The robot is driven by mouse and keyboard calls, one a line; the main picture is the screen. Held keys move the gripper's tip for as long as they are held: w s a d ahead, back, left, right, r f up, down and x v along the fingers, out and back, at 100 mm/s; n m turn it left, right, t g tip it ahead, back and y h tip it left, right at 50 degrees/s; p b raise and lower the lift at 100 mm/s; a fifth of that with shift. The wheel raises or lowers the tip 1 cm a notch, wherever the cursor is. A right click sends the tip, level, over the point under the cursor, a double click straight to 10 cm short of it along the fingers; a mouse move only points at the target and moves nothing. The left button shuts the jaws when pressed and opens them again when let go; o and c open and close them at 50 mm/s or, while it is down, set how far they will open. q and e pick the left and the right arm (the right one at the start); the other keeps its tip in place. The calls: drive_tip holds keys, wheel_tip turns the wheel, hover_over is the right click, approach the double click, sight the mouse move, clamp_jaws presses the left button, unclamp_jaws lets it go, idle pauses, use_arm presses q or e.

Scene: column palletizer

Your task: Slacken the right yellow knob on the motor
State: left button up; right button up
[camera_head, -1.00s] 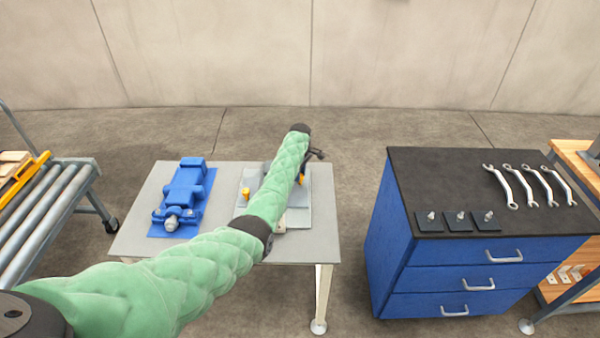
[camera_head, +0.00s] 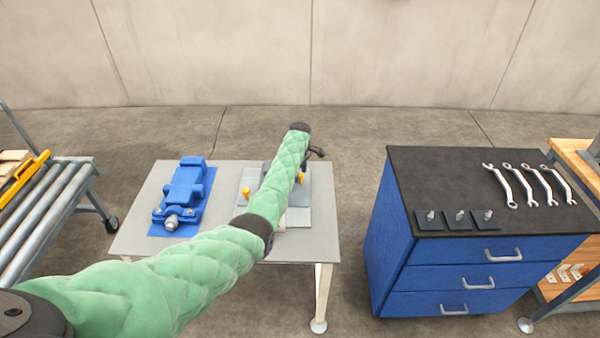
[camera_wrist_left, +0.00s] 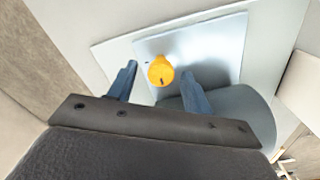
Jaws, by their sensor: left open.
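The motor sits on a light grey plate (camera_head: 298,214) on the table, mostly hidden behind my left arm in the head view. A yellow knob (camera_head: 245,193) shows at its left, and part of another yellow knob (camera_head: 301,177) shows at its right, beside my arm. My left gripper (camera_head: 316,153) is at the motor's right side, partly hidden by the arm. In the left wrist view, my left gripper (camera_wrist_left: 158,72) is open, with its two blue-grey fingers on either side of a yellow knob (camera_wrist_left: 161,71). Gaps show between knob and fingers. The motor's rounded grey body (camera_wrist_left: 238,112) is beside it.
A blue vise-like device (camera_head: 184,195) lies left of the motor on the grey table (camera_head: 135,229). A blue drawer cabinet (camera_head: 480,255) stands right, with several wrenches (camera_head: 530,186) and bolts on black pads (camera_head: 460,220). A roller conveyor (camera_head: 45,215) stands far left.

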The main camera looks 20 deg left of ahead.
sight(300, 174)
use_arm(q)
drive_tip(key=shift+r, duration=0.2)
wheel_tip(300, 174, up, 6)
drive_tip(key=shift+f+b, duration=0.15)
drive_tip(key=shift+b, duration=1.1)
drive_tip(key=shift+r, duration=0.8)
use_arm(e)
drive_tip(key=w+a+r, duration=0.1)
drive_tip(key=w, duration=0.5)
drive_tip(key=shift+w, duration=0.15)
drive_tip(key=shift+a, duration=0.1)
